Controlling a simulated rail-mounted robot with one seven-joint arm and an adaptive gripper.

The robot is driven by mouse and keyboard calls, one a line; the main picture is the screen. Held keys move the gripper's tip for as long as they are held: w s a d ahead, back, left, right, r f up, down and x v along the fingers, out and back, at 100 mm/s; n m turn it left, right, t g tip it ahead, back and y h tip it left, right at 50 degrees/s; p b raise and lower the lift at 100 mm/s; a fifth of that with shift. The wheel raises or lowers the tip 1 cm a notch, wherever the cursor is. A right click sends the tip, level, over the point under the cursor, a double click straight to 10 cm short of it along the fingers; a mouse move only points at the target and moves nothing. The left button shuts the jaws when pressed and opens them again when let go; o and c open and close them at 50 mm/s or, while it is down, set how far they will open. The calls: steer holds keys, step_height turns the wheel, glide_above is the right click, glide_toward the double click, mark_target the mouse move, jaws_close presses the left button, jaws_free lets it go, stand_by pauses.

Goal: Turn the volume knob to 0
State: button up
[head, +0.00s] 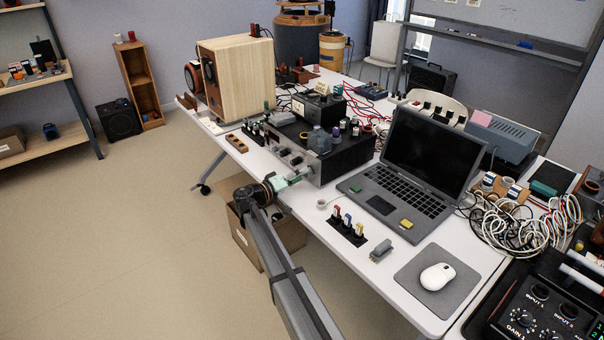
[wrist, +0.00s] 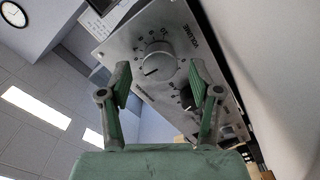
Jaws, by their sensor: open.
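The volume knob (wrist: 160,61) is a round silver knob on a metal front panel in the wrist view, with a printed scale and the word VOLUME beside it. A dark line on its face points toward the lower left of the picture; I cannot read its value. My gripper (wrist: 160,78) is open, its two green fingers apart, with the knob framed between the fingertips. I cannot tell the remaining distance, and nothing is held.
A second, darker knob (wrist: 187,96) sits close to the right finger. The laptop (head: 400,192) stands right of the amplifier, and a wooden speaker (head: 240,75) stands behind it to the left. Small connectors (head: 347,228) lie near the table's front edge. The floor at left is clear.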

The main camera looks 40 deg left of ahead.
steer(key=shift+w+d, duration=0.15)
steer(key=shift+w, duration=0.45)
steer(key=c, duration=1.1)
steer(key=shift+c, duration=0.2)
